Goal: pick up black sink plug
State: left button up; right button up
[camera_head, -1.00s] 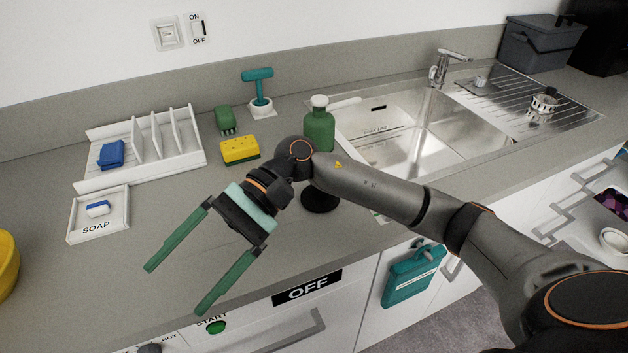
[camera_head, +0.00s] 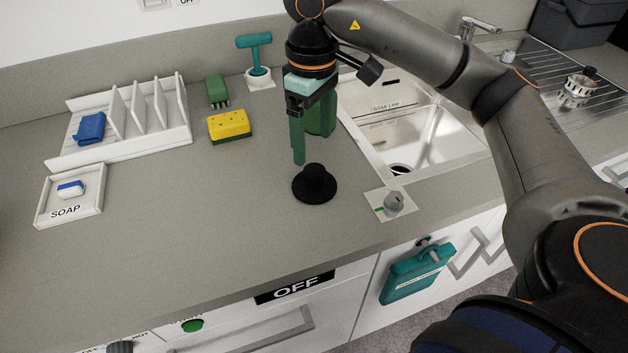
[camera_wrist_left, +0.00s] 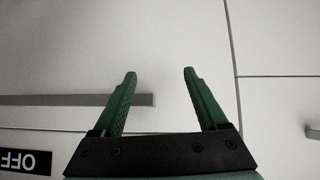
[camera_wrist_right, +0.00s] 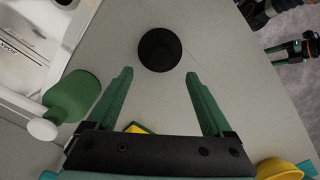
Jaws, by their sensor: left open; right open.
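The black sink plug (camera_head: 315,184) is a round disc with a raised knob. My right gripper (camera_head: 298,160) hangs above and just behind the plug in the head view, fingers pointing down, open and empty. In the right wrist view it (camera_wrist_right: 158,75) is apart from the plug. My left gripper (camera_wrist_left: 158,72) is open and empty in front of white cabinet fronts; it is not visible in the head view.
A green bottle (camera_head: 322,115) stands close behind my right gripper. A yellow sponge (camera_head: 229,126), a green brush (camera_head: 217,91) and a white rack (camera_head: 66,154) are to the left. The sink (camera_head: 437,134) and a grey knob (camera_head: 393,202) are to the right. The counter left of the plug is clear.

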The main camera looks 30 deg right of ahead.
aim_at(313, 169)
notch_tip(313, 169, down, 9)
jog(key=shift+r, duration=0.2)
grip_shut()
dwell(0.9)
